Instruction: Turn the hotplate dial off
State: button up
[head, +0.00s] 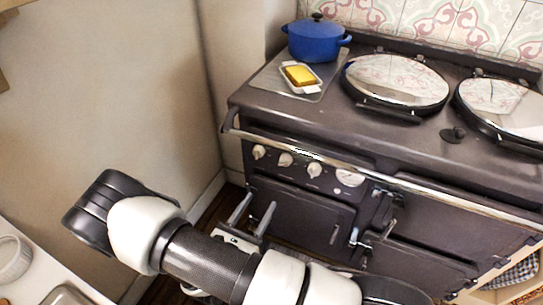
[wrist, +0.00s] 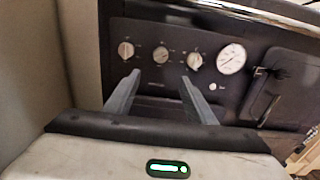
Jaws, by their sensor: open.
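The dark range cooker (head: 400,150) has a front control panel (head: 325,175) with three cream dials in a row. The left dial (head: 259,152), middle dial (head: 285,160) and right dial (head: 314,170) sit left of a round white gauge (head: 350,177). In the wrist view they are the left dial (wrist: 126,50), middle dial (wrist: 161,56) and right dial (wrist: 195,61). I cannot read which one is the hotplate dial. My gripper (head: 254,217) is open and empty, below and in front of the panel. In the wrist view its fingers (wrist: 155,82) point towards the panel, apart from the dials.
A metal rail (head: 400,183) runs along the cooker's front above the panel. On top stand a blue pot (head: 315,45), a yellow block on a white dish (head: 300,76) and two round lids (head: 395,80). A wall is close on the left.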

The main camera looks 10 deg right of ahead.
aim_at(285, 162)
jog(key=b+x, duration=0.2)
jog(key=x, duration=1.5)
jog(key=shift+d, duration=0.15)
jog(key=c, duration=1)
jog(key=shift+c, duration=0.2)
jog(key=shift+n, duration=0.3)
jog(key=n+p, duration=0.4)
jog(key=n, duration=0.7)
jog(key=shift+d+n, duration=0.1)
jog(key=shift+n, duration=0.2)
